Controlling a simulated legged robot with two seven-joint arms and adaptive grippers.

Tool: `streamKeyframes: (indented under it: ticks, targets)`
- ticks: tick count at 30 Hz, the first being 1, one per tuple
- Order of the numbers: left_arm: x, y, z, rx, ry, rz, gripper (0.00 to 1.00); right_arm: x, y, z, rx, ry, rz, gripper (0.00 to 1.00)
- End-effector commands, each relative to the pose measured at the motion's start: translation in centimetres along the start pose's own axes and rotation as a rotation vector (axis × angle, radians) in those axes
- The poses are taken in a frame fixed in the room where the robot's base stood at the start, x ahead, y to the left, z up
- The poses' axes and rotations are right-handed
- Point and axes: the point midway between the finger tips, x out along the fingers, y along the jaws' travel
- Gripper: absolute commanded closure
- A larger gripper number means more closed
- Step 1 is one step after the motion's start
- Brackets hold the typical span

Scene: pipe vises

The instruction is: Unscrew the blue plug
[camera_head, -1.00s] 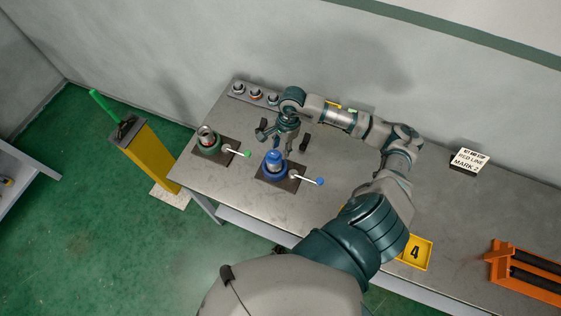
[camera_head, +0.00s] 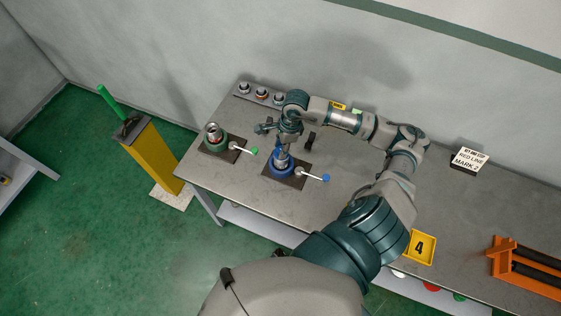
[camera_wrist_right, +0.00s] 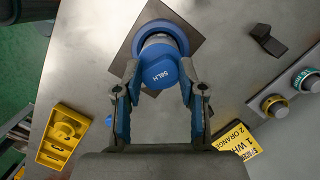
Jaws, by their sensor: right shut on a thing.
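The blue plug (camera_wrist_right: 160,71), marked with what looks like "56LH", tops a grey pipe in the blue vise (camera_wrist_right: 152,35). In the head view the blue vise (camera_head: 278,168) stands on a dark plate, with a blue-tipped lever (camera_head: 325,177) to its right. My right gripper (camera_head: 281,151) is over it, coming down from above and largely hiding the plug there. In the right wrist view my right gripper's fingers (camera_wrist_right: 160,76) are on both sides of the plug, shut on it. My left gripper is not in view.
A green vise (camera_head: 214,145) with a pipe and green-tipped lever stands just left. A grey strip with several knobs (camera_head: 262,95) lies at the back. A black wedge (camera_wrist_right: 268,38) is nearby. The yellow tray marked 4 (camera_head: 419,247) and orange rack (camera_head: 525,267) are to the right.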

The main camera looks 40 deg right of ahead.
Motion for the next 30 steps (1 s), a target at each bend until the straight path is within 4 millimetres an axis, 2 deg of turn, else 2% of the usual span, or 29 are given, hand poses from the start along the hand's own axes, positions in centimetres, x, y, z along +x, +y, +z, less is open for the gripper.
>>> streamKeyframes:
  ticks: [6,11,21,30]
  targets:
    - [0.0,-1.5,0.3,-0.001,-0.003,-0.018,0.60,-0.2,-0.6,-0.5,0.015,0.005,-0.015,1.00]
    - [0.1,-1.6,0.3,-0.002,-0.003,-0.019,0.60,-0.2,-0.6,-0.5,0.088,0.004,-0.033,1.00]
    - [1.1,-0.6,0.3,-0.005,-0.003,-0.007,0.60,-0.2,-0.6,-0.4,0.636,-0.003,-0.145,1.00]
    - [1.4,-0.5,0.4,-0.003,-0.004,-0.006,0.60,-0.4,-0.7,-0.3,1.120,-0.008,-0.242,1.00]
